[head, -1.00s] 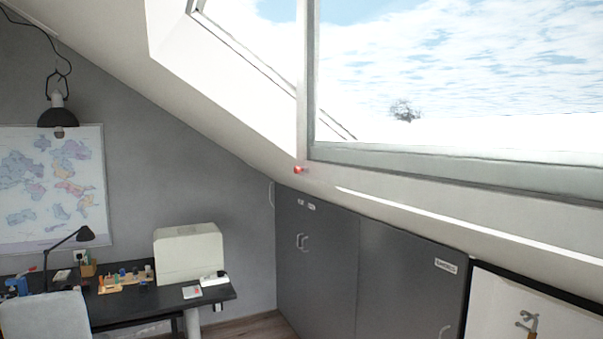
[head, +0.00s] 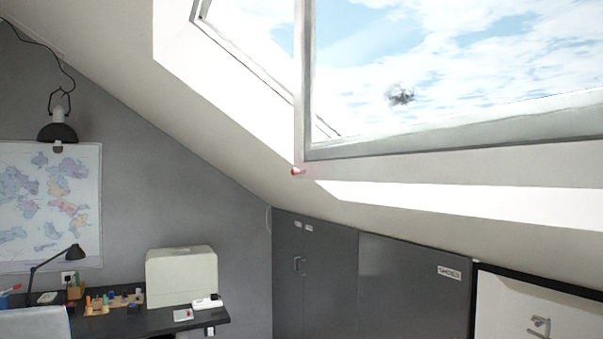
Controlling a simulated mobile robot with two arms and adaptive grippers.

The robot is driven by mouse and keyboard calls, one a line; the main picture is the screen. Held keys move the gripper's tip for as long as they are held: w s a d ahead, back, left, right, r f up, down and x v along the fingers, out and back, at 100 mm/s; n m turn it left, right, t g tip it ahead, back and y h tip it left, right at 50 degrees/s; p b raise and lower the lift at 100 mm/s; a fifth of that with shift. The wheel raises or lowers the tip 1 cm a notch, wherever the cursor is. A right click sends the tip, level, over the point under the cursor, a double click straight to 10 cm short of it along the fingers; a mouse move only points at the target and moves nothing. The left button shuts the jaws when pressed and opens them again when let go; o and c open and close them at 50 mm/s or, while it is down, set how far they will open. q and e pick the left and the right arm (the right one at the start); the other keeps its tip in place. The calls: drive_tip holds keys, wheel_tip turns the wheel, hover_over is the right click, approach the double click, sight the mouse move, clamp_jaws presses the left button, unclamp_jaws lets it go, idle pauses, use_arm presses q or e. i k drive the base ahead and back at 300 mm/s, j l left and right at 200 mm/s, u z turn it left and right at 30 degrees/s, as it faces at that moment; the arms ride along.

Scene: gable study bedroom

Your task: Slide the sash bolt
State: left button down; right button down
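The roof window's sash (head: 455,134) has a pale grey frame that fills the upper right of the head view. A small red knob (head: 297,171), which looks like the sash bolt's handle, sits at the sash's lower left corner. The bolt's shaft and catch are too small to make out. Neither of my grippers shows in this view, and nothing touches the knob.
Dark grey low cabinets (head: 315,265) stand under the slope below the window. A black desk (head: 150,324) with a beige boxy machine (head: 181,277) and a lamp (head: 75,251) stands at lower left.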

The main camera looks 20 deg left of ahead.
sight(294, 171)
drive_tip(key=i+j, duration=0.45)
drive_tip(key=j, duration=0.25)
drive_tip(key=i+l+z, duration=0.1)
drive_tip(key=i+l, duration=0.15)
drive_tip(key=i, duration=0.25)
drive_tip(key=i+l, duration=0.2)
drive_tip(key=i, duration=0.3)
drive_tip(key=l+z, duration=0.05)
